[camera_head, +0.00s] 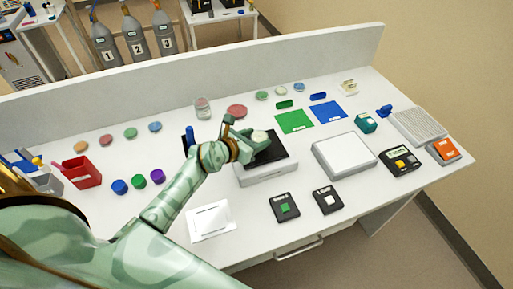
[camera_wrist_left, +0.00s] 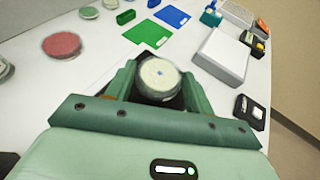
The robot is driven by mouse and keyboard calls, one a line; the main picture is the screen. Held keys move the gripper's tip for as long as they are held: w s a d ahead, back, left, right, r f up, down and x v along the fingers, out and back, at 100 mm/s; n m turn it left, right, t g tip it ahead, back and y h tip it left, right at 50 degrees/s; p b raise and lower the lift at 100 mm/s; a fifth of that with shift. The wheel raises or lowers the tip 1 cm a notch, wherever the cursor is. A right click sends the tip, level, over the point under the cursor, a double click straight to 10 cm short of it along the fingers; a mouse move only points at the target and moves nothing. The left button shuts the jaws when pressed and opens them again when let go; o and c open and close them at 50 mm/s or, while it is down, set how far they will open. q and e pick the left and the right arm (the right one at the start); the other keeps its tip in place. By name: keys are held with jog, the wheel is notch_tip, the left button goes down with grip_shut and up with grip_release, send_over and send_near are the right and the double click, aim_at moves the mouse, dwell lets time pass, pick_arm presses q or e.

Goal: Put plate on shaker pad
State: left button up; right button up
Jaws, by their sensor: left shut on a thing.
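My left gripper (camera_head: 252,142) is shut on a round, lidded plate with cream contents (camera_head: 260,135). In the left wrist view the plate (camera_wrist_left: 158,76) sits between the two green fingers (camera_wrist_left: 158,92). The black shaker pad (camera_head: 283,151) lies on top of a low white shaker (camera_head: 268,175). The plate appears over the pad; whether it touches the pad cannot be told. The gripper and arm hide the left part of the pad. My right gripper does not show.
A pale box (camera_head: 344,154) stands right of the shaker. Two dark button boxes (camera_head: 284,206) (camera_head: 328,199) lie in front. Green (camera_head: 294,121) and blue mats (camera_head: 327,111) lie behind.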

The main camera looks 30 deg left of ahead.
pick_arm(q)
jog(key=shift+w+f, duration=0.45)
jog(key=shift+f, duration=0.2)
notch_tip(320, 180, down, 3)
jog(key=shift+b, duration=0.95)
jog(key=shift+r, duration=0.1)
jog(key=o, duration=1)
jog(key=shift+c, duration=0.2)
